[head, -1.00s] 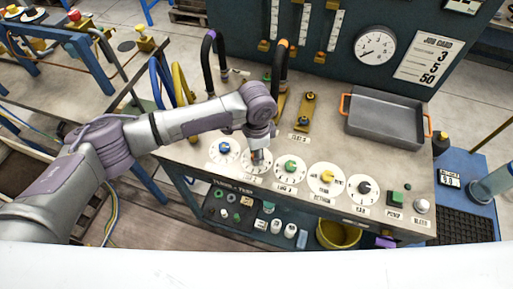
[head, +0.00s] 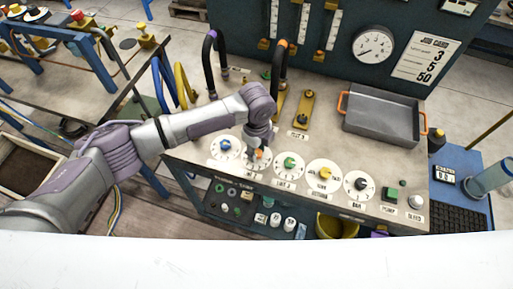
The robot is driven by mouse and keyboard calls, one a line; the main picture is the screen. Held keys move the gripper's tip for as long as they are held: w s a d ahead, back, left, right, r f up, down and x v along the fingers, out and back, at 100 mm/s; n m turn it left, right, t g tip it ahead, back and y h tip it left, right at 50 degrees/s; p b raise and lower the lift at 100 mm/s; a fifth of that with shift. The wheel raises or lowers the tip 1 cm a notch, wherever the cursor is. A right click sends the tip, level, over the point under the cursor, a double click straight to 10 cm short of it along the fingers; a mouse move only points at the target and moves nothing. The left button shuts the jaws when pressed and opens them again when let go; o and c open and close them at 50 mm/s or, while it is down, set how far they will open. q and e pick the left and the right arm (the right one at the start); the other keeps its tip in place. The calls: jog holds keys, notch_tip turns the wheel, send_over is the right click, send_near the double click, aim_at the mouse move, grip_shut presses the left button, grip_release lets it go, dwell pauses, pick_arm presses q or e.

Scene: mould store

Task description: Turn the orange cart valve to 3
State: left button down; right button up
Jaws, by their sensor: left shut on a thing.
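A row of round white dials with coloured knobs lies along the front of the grey bench top. The orange cart valve (head: 259,153) is on the second dial from the left, mostly hidden by my gripper; only a bit of orange shows. My left gripper (head: 257,157) comes down on it from above and is shut on it. The dial face (head: 247,163) is partly covered, so I cannot read where the valve points. My right gripper is not in view.
A blue knob (head: 226,145) is close on the left and a green knob (head: 290,163) close on the right. Yellow (head: 324,173) and black (head: 361,184) knobs follow. Black hoses (head: 281,66) rise behind my wrist. A grey tray (head: 382,118) stands at the back right.

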pick_arm(q)
jog(key=shift+w+m, duration=0.1)
jog(key=shift+m, duration=0.6)
jog(key=shift+r, duration=0.1)
jog(key=c, duration=0.8)
grip_release()
notch_tip(320, 180, up, 12)
jog(key=shift+f, duration=0.1)
